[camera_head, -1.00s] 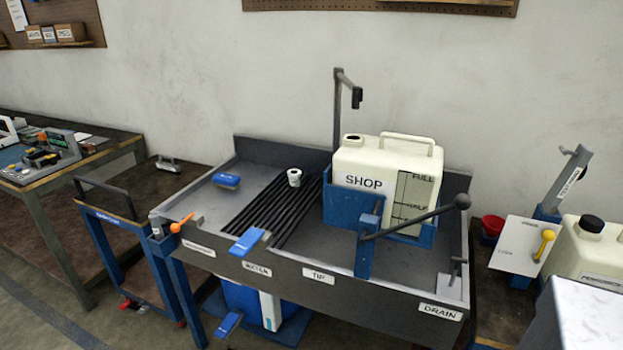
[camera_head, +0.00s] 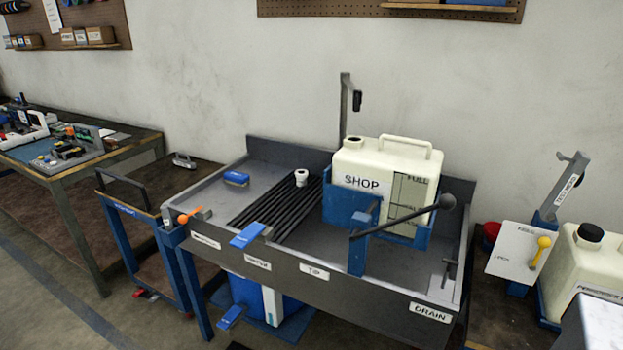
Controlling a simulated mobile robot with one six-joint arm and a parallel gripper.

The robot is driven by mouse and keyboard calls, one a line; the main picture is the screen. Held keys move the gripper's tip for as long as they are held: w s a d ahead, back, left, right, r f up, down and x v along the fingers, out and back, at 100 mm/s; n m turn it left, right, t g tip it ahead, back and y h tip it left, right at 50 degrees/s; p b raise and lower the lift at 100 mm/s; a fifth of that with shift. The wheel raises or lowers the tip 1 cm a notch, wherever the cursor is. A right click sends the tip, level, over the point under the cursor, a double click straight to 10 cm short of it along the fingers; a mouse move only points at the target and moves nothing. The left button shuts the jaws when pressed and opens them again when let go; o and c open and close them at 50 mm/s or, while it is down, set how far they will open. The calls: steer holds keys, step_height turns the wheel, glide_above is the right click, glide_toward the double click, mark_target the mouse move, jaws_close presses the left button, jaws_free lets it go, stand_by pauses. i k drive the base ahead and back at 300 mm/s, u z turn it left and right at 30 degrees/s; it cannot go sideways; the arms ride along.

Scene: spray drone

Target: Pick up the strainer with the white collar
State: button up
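A small white ring-shaped piece (camera_head: 301,176) with a dark opening sits upright on the black bars of the grey sink bench. It looks like the white collar of the strainer; any body below it is hidden among the bars or too small to tell. My gripper is not in view.
The grey sink bench (camera_head: 315,290) has black bars (camera_head: 275,212). A cream SHOP jug (camera_head: 372,160) stands in a blue holder right of the white piece. A dark lever (camera_head: 405,217) and blue pedal-like tab (camera_head: 247,235) stand near the front. A blue block (camera_head: 236,178) lies left.

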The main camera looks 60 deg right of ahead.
mark_target(301, 175)
steer(key=u, duration=0.1)
steer(key=i, duration=0.95)
steer(key=z, duration=0.05)
